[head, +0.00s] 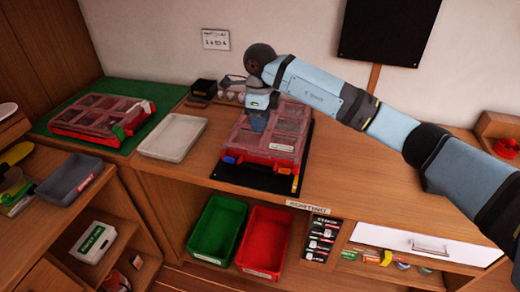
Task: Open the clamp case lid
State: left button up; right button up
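A red case with a see-through compartmented lid (287,128) lies on a black mat (238,174) on the wooden bench. Its lid looks shut. My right gripper (257,122) points down at the left part of this lid. I cannot tell whether it touches the lid or whether its fingers are open. A similar red case (100,116) lies shut on a green mat (62,97) at the left. I cannot tell from labels which is the clamp case. My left gripper is out of view.
A pale empty tray (172,138) lies between the two cases. A small black box (204,88) stands behind it. Green (217,230) and red (264,243) bins sit on the shelf below. The bench right of the case is clear under my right arm.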

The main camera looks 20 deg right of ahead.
aim_at(260, 153)
notch_tip(260, 153, down, 11)
jog(key=shift+r+p, duration=0.15)
jog(key=shift+p, duration=0.25)
grip_shut()
